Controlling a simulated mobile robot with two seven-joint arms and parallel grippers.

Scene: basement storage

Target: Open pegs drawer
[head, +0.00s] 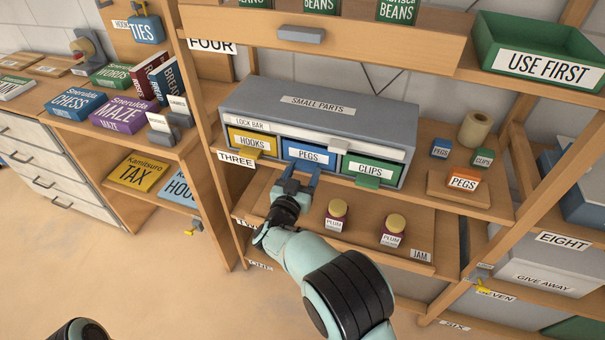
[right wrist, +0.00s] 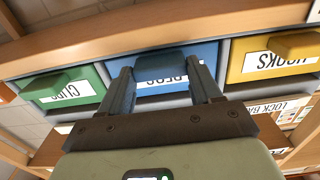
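The grey small parts cabinet (head: 330,107) stands on shelf three with three drawers: yellow hooks (head: 252,141), blue pegs (head: 308,156) and green clips (head: 371,171). All three look shut. A pale lock bar (head: 320,141) runs across above the drawer fronts. My right gripper (head: 297,174) is in front of the pegs drawer. In the right wrist view, which is upside down, its open fingers (right wrist: 163,84) stand on either side of the blue pegs handle (right wrist: 162,66). Whether they touch the handle I cannot tell. My left gripper is out of view.
Small pegs and clips boxes and a tape roll (head: 474,130) sit right of the cabinet. A wooden shelf post (head: 205,150) rises at its left. The floor at left is clear.

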